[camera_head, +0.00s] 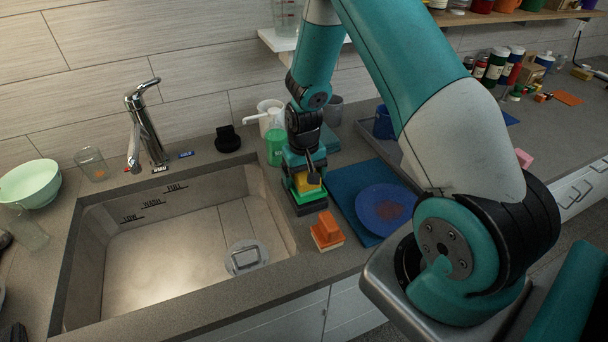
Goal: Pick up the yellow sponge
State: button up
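The yellow sponge (308,185) sits on a green pad (309,196) on the counter, to the right of the sink. My gripper (313,178) points down right at the sponge, and its dark fingers cover part of it. I cannot tell whether the fingers are closed on the sponge or only around or above it. The sponge looks level with the green pad, with no clear gap between them.
An orange brush-like block (326,231) stands in front, near the counter edge. The sink (90,262) opens to the left. A blue plate (386,208) on a blue mat (345,181) lies to the right. A green bottle (275,148) stands behind.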

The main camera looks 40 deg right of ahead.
jog(key=c, duration=0.9)
jog(key=shift+r, duration=0.1)
notch_tip(320, 180, up, 20)
jog(key=b, duration=0.4)
